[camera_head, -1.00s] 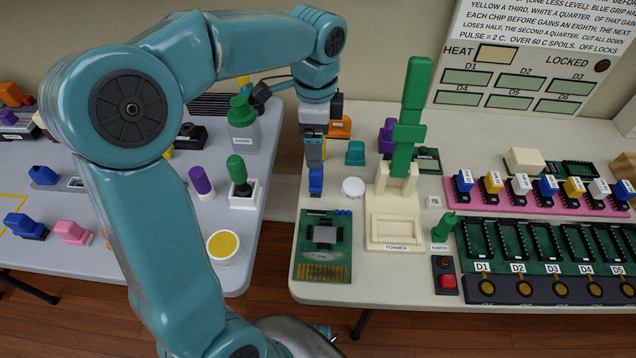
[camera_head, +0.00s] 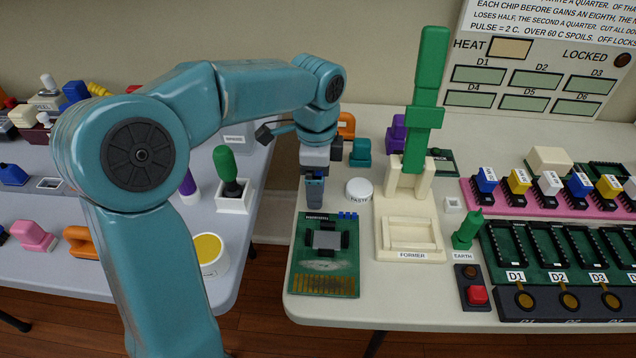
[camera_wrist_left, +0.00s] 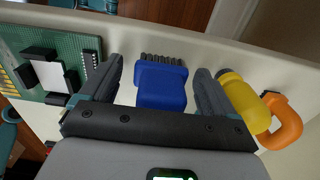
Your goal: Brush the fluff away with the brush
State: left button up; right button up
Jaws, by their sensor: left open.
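The blue brush (camera_wrist_left: 162,85) with dark bristles shows in the left wrist view between the two fingers of my left gripper (camera_wrist_left: 157,88). The fingers are apart, with a gap on each side of the brush. In the head view my left gripper (camera_head: 314,190) points down behind the green circuit board (camera_head: 345,284) and mostly hides the brush. The board lies flat near the table's front edge, with a grey chip in black brackets and gold contacts. A faint brownish patch (camera_head: 318,268) near the contacts may be the fluff; I cannot be sure. My right gripper is out of view.
A white paste tub (camera_head: 359,190) and the cream former (camera_head: 410,240) with its green press stand right of the gripper. A yellow bottle (camera_wrist_left: 243,100) and an orange clamp-like thing (camera_wrist_left: 283,122) lie beside the right finger in the wrist view. A gap separates the two tables.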

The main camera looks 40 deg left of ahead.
pick_arm(q)
jog(key=c, duration=1.2)
jog(key=shift+r+p, duration=2.55)
jog(key=shift+r, duration=0.1)
jog(key=shift+c, duration=0.2)
jog(key=shift+f, duration=0.15)
